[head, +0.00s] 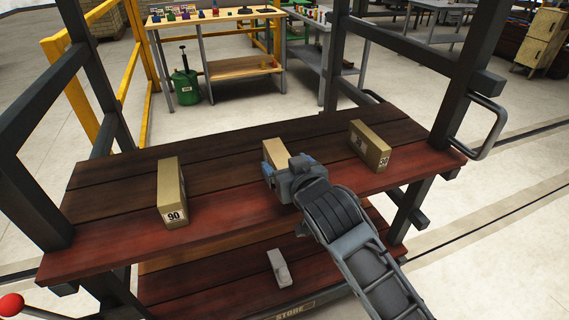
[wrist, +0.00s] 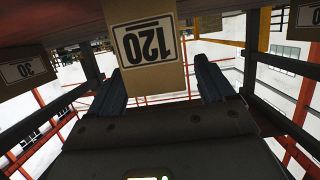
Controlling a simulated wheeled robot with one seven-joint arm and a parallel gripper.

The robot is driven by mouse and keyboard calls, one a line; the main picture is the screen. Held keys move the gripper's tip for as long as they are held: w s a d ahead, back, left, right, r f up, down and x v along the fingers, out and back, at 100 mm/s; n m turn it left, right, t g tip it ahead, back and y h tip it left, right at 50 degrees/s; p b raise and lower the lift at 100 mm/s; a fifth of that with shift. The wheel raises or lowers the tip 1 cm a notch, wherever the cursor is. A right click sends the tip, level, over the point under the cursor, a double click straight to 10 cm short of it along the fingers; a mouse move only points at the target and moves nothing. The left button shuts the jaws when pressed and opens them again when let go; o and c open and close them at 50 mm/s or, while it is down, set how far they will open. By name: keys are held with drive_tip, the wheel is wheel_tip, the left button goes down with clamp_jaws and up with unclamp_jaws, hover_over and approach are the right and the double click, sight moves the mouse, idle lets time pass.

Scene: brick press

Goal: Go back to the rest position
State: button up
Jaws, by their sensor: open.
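My gripper (head: 288,165) is at the front edge of the upper wooden shelf, in front of the middle box (head: 277,150). In the wrist view this box (wrist: 148,62) carries an upside-down "120" label and sits between and beyond the two dark fingers of the gripper (wrist: 160,75). The fingers are spread, with a gap visible at the box's sides. I cannot tell whether either finger touches it. In the head view the gripper hides the lower front of the box.
A tan box marked 90 (head: 171,190) stands at the left of the shelf (head: 225,165); another tan box (head: 369,147) stands at the right. Dark posts flank the shelf. A small grey object (head: 279,267) lies on the lower shelf. A workbench (head: 215,22) stands behind.

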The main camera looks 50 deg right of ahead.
drive_tip(key=shift+b+v, duration=0.35)
drive_tip(key=shift+v, duration=2.7)
drive_tip(key=s+a+f+n+t+y, duration=0.2)
drive_tip(key=s+a+f+n+y, duration=0.25)
drive_tip(key=s+a, duration=0.6)
drive_tip(key=s+a+r+n+y, duration=0.1)
drive_tip(key=s+a+y, duration=0.1)
drive_tip(key=s, duration=0.5)
drive_tip(key=s+a+r+n+y, duration=0.1)
drive_tip(key=s+a+r, duration=0.1)
drive_tip(key=s+a, duration=0.2)
drive_tip(key=s, duration=0.3)
drive_tip(key=shift+s+a+r+t+y, duration=0.2)
drive_tip(key=shift+a+r+t+y, duration=0.1)
drive_tip(key=shift+r+y, duration=0.05)
